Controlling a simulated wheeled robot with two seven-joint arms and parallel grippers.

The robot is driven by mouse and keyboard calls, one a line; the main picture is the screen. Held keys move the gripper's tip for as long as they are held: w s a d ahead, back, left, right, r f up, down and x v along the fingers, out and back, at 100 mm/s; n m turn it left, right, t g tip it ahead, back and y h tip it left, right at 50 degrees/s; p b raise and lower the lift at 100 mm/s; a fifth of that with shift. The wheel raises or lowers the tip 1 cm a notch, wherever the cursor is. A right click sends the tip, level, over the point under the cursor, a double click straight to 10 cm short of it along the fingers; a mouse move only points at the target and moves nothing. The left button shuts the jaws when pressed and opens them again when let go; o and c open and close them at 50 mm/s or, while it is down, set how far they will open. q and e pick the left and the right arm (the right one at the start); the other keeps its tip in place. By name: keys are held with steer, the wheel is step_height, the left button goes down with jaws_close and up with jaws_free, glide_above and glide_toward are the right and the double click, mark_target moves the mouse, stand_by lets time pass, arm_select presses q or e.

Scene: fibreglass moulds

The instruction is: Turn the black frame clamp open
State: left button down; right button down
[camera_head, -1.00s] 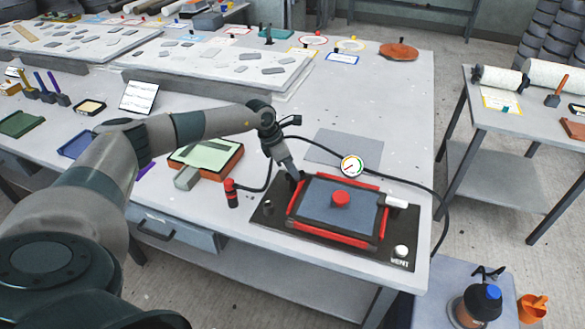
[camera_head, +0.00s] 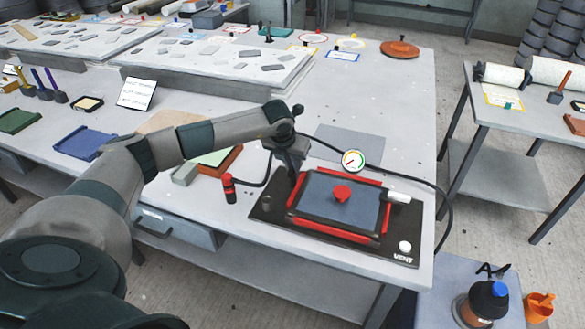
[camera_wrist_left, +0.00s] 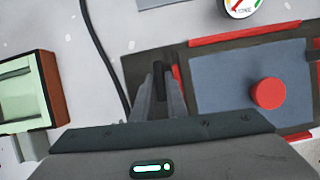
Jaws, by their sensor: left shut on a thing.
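The black frame clamp (camera_wrist_left: 158,70) shows between my fingertips in the left wrist view, at the left edge of the red-edged frame. In the head view it is mostly hidden by my fingers. The frame (camera_head: 338,231) has red bars around a blue-grey sheet with a red knob (camera_head: 342,194) in the middle, on a dark base (camera_head: 262,222). My left gripper (camera_head: 295,176) points down at the frame's far left corner and is shut on the clamp; it also shows in the left wrist view (camera_wrist_left: 158,92). My right gripper is not in view.
A pressure gauge (camera_head: 353,161) stands behind the frame, with a black hose running right. A red-and-black cylinder (camera_head: 229,188) stands left of the base. A white knob (camera_head: 405,246) marked VENT and a white handle (camera_head: 398,197) are at the right.

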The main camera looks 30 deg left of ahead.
arm_select(q)
steer(key=shift+n, duration=0.4)
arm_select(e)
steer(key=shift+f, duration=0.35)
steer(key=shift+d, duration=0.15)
arm_select(q)
steer(key=c, duration=1.8)
jaws_free()
steer(key=shift+o, duration=0.2)
steer(key=shift+r+b, duration=0.15)
steer(key=shift+b, duration=0.15)
